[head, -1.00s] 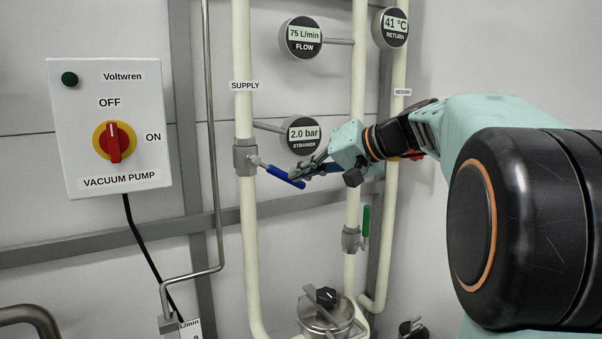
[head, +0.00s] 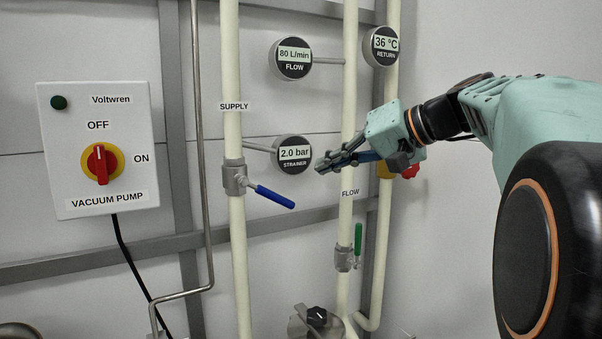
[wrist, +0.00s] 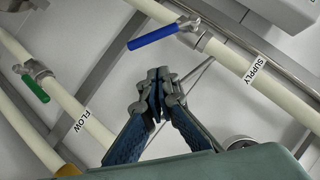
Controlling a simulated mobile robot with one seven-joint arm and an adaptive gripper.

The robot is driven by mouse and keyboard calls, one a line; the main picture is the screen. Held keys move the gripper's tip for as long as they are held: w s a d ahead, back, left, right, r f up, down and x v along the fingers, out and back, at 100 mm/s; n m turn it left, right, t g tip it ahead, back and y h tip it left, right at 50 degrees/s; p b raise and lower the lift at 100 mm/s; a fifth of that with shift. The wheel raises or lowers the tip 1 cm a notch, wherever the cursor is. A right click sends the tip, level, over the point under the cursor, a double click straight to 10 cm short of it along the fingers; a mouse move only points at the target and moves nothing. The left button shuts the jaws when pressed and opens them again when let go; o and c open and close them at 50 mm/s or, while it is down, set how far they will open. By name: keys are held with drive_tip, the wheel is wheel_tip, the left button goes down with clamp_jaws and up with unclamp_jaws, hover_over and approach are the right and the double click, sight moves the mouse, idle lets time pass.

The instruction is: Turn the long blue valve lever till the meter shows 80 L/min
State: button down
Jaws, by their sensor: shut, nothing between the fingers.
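The long blue lever (head: 271,196) sits on the valve of the SUPPLY pipe (head: 233,150). It points right and slightly down in the head view. The wrist view also shows the blue lever (wrist: 155,36). The FLOW meter (head: 293,58) reads 80 L/min. My gripper (head: 322,167) is shut and empty, above and to the right of the lever's free end and apart from it. The wrist view shows the closed fingertips (wrist: 155,92) with a clear gap to the lever.
A STRAINER gauge (head: 293,154) reads 2.0 bar, close to my fingers. A RETURN gauge (head: 384,46) reads 36 °C. The vacuum pump box (head: 100,150) with a red knob is at left.

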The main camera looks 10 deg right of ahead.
sight(267, 193)
drive_tip(key=w+a+f+h+p, duration=0.1)
drive_tip(key=w+a+f+p, duration=0.2)
drive_tip(key=w+a+f, duration=0.3)
drive_tip(key=shift+a+n, duration=0.3)
drive_tip(key=shift+n, duration=0.1)
idle(0.5)
drive_tip(key=shift+w, duration=0.1)
